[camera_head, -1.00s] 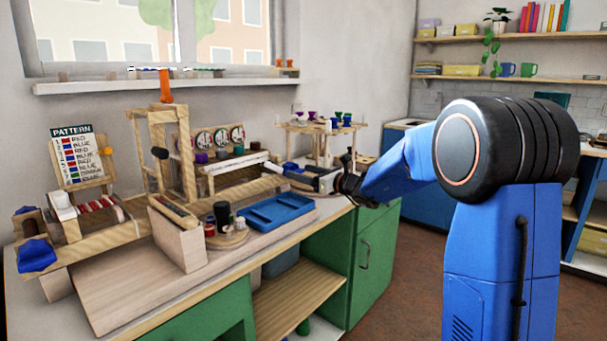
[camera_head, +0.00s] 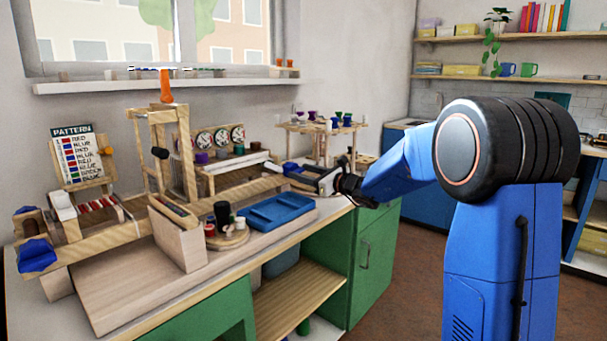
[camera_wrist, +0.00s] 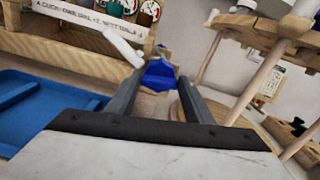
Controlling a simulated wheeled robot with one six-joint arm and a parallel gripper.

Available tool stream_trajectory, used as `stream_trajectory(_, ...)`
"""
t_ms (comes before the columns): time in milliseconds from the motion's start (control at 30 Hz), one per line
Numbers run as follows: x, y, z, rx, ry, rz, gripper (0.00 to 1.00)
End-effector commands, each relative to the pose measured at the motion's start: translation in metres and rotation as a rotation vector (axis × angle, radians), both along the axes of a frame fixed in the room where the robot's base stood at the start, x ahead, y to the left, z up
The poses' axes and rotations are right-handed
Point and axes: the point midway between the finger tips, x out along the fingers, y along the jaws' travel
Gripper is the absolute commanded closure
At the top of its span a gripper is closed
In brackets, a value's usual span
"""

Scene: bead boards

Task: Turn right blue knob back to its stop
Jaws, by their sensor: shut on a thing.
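The right blue knob (camera_wrist: 160,74) shows between my two finger ends in the wrist view, at the end of the wooden frame. In the head view, a small part of this knob (camera_head: 290,167) shows at the frame's right end, with my gripper (camera_head: 297,174) reaching it from the right. My gripper (camera_wrist: 157,84) is shut on the knob, with one grey finger on each side. Its exact turn angle is hard to tell. Another blue knob (camera_head: 36,255) sits at the left end of the frame.
A blue tray (camera_head: 275,212) lies in front of the frame, left of my fingers in the wrist view. A wooden stand with several coloured cups (camera_head: 320,127) stands close behind my gripper. Small jars (camera_head: 222,214) stand on a round board left of the tray.

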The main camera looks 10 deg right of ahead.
Motion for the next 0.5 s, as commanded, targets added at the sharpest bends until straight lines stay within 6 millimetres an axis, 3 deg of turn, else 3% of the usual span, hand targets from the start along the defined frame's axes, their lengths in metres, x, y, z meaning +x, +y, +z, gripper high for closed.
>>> stream_trajectory(500,-0.0016,0.0015,-0.0015,-0.386,-0.280,0.000,0.76)
